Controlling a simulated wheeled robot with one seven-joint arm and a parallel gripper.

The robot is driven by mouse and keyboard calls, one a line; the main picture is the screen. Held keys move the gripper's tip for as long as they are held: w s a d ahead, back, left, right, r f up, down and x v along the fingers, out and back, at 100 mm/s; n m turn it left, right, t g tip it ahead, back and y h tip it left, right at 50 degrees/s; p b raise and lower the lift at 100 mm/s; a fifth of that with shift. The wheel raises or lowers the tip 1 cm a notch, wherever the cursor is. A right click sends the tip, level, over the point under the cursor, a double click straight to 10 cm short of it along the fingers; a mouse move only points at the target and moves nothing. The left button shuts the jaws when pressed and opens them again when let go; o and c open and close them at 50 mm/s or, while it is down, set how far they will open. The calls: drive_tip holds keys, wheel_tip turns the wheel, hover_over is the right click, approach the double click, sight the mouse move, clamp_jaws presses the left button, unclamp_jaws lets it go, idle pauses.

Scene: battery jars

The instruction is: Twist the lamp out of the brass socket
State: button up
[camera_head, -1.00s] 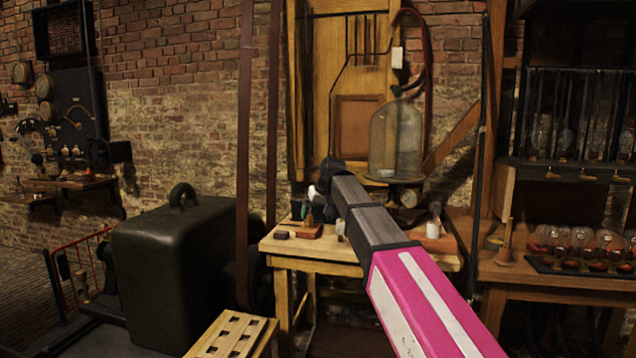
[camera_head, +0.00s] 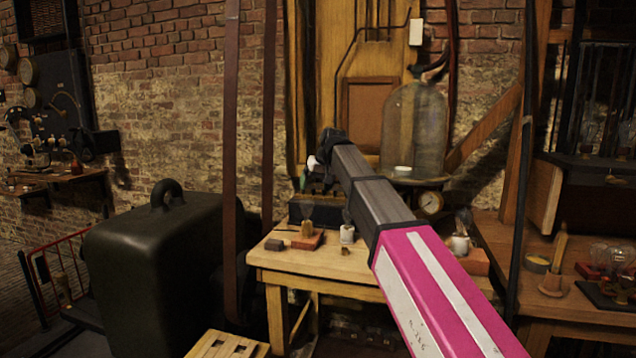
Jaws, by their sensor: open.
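My arm with its magenta and grey sleeve reaches from the lower right towards the small wooden table (camera_head: 330,262). My gripper (camera_head: 316,164) is at the far end of it, small and dark with a pale tip, above the table's back edge. It is open, and I see nothing held in it. Glass lamps (camera_head: 612,258) stand on a dark board at the right edge. I cannot make out a brass socket on the small table. A small brownish upright piece (camera_head: 307,229) stands by a reddish block (camera_head: 308,241) there, too small to identify.
A glass bell jar (camera_head: 414,130) stands behind the table, with a round gauge (camera_head: 430,203) below it. White pots (camera_head: 347,234) and (camera_head: 459,244) stand on the table. A big dark case (camera_head: 155,270) fills the left. A dark vertical post (camera_head: 521,190) rises at right.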

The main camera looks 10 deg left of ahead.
sight(307, 206)
drive_tip(key=x, duration=1)
drive_tip(key=shift+f, duration=0.25)
drive_tip(key=c, duration=1.1)
drive_tip(key=n+g, duration=0.1)
drive_tip(key=n, duration=0.1)
drive_tip(key=n+g, duration=0.1)
drive_tip(key=n, duration=0.1)
drive_tip(key=shift+w+y, duration=0.1)
drive_tip(key=shift+y, duration=0.2)
drive_tip(key=shift+n+g, duration=0.4)
drive_tip(key=shift+n, duration=0.8)
drive_tip(key=n+g, duration=0.1)
drive_tip(key=n, duration=0.1)
drive_tip(key=shift+n, duration=0.3)
drive_tip(key=n+g, duration=0.1)
drive_tip(key=n, duration=0.2)
drive_tip(key=shift+n+g+h, duration=0.3)
drive_tip(key=shift+n+h, duration=0.1)
